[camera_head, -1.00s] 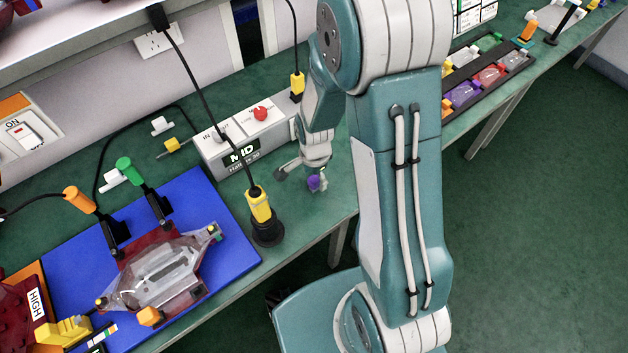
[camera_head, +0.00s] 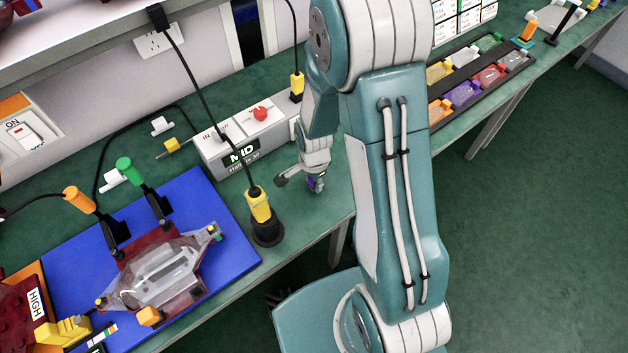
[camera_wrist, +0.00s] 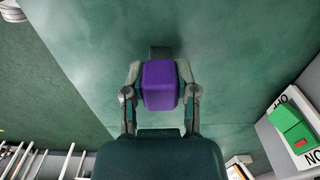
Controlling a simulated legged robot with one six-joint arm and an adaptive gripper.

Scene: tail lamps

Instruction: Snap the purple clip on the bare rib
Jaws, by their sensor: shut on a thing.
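The purple clip (camera_wrist: 160,86) is held between the two fingers of my gripper (camera_wrist: 160,92) in the wrist view, with green bench surface behind it. In the head view my gripper (camera_head: 316,184) is low over the bench, right of the yellow-and-black plug stand, and only a little purple shows at its tip. The clear lamp housing (camera_head: 160,274) lies on a dark red base on the blue mat (camera_head: 226,232), to the left of my gripper. It has a yellow-green clip at its upper right and an orange one at its lower edge. I cannot tell which rib is bare.
A yellow plug on a black stand (camera_head: 262,215), with a hanging cable, rises between my gripper and the mat. The grey box with a red knob (camera_head: 245,135) is behind. Orange and green toggle clamps (camera_head: 130,170) stand at the mat's back. A tray of coloured clips (camera_head: 470,80) is at right.

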